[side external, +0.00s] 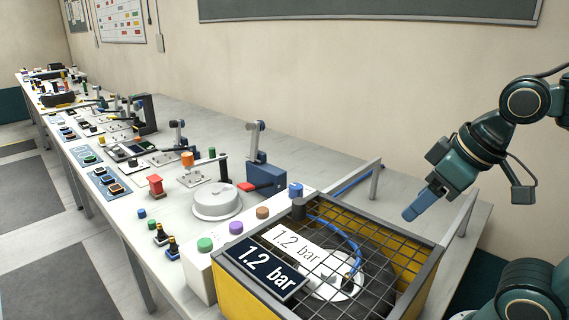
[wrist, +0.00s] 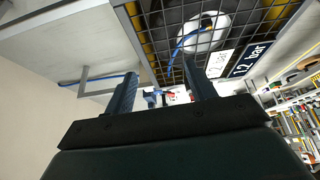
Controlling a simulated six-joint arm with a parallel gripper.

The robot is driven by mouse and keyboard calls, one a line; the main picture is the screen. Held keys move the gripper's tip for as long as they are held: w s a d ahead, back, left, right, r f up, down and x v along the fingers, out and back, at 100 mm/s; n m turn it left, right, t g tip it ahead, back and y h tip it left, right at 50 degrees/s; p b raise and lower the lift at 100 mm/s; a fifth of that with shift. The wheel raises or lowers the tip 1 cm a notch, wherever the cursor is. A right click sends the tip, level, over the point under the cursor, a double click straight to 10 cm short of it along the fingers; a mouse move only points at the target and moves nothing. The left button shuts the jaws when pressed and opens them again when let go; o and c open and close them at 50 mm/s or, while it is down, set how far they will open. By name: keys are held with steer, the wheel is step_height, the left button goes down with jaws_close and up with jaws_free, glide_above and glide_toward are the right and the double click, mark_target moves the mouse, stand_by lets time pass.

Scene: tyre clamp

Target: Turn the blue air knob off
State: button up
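The blue air knob (side external: 296,190) sits on the far end of a white panel (side external: 205,275), in a row with green, purple and brown knobs. My gripper (side external: 411,213) hangs to the right of the blue knob, above the caged unit and clear of it. In the wrist view my gripper (wrist: 162,88) has its two fingers spread with nothing between them. Small blue and red shapes show beyond the fingers there, but I cannot tell whether one is the knob. The knob's turn position is too small to read.
A yellow frame with a wire-mesh cage (side external: 400,240) covers a tyre, a white disc and a blue hose (side external: 345,236). A grey rail (side external: 375,180) rises at its back. Pressure signs (side external: 262,268) read 1.2 bar. Other fixtures line the bench to the left.

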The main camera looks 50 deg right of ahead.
steer(key=w+r+n+g, duration=0.1)
steer(key=w+r+n, duration=0.1)
steer(key=w+r, duration=0.35)
steer(key=n+g, duration=0.4)
steer(key=n, duration=0.5)
glide_above(295, 186)
step_height(295, 186, down, 4)
steer(key=shift+f, duration=0.15)
steer(key=shift+f, duration=0.15)
step_height(295, 186, down, 13)
steer(key=shift+f, duration=0.2)
steer(key=c, duration=1)
